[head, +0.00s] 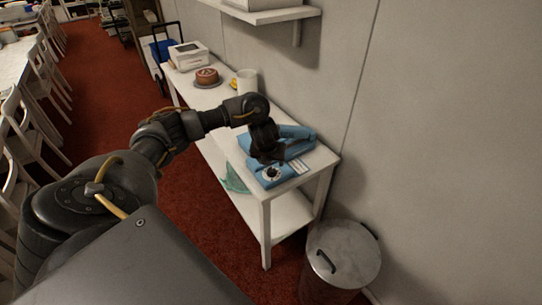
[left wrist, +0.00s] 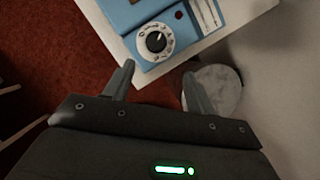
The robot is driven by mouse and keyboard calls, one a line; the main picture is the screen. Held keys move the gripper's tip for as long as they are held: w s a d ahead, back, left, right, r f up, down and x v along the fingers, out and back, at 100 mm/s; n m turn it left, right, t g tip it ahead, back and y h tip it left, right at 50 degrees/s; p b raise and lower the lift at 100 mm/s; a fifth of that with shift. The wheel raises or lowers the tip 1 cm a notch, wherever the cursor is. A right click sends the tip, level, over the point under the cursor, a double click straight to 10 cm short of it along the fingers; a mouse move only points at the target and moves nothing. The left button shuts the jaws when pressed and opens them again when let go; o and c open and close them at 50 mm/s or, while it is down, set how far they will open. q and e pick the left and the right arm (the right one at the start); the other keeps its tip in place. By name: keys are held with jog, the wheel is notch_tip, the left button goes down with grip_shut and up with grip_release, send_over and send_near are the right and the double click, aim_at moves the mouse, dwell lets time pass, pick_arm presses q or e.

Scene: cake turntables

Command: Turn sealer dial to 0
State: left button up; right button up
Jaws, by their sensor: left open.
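The blue sealer (head: 296,138) stands at the near end of the white side table. Its dial shows in the head view (head: 271,173), on the front of the sealer. In the left wrist view the dial (left wrist: 156,41) is a black knob on a white marked plate, on the blue sealer body (left wrist: 122,14). I cannot read the marks. My left gripper (left wrist: 158,88) is open, with nothing between its fingers. The fingertips are apart from the dial, which lies beyond them in the wrist view. In the head view my left gripper (head: 266,150) is over the sealer. My right gripper is out of view.
The white table (head: 325,158) runs along the wall, with a brown cake (head: 207,75), a white box (head: 188,53) and a white cylinder (head: 247,80) farther back. A metal bin (head: 345,250) stands by its near end. Chairs (head: 28,140) line the left; red floor lies between.

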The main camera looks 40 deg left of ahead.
aim_at(272, 169)
pick_arm(q)
jog(key=b+x, duration=0.4)
jog(key=x, duration=0.1)
jog(key=a+b+x, duration=0.1)
jog(key=b+x, duration=0.1)
jog(key=x, duration=0.1)
jog(key=shift+b, duration=0.3)
jog(key=shift+w+a+f, duration=0.1)
jog(key=shift+w+f, duration=0.15)
jog(key=shift+w+a+f, duration=0.2)
jog(key=shift+w+f, duration=0.05)
jog(key=shift+f, duration=0.35)
jog(key=shift+c, duration=0.2)
jog(key=c, duration=0.9)
jog(key=shift+c, duration=0.2)
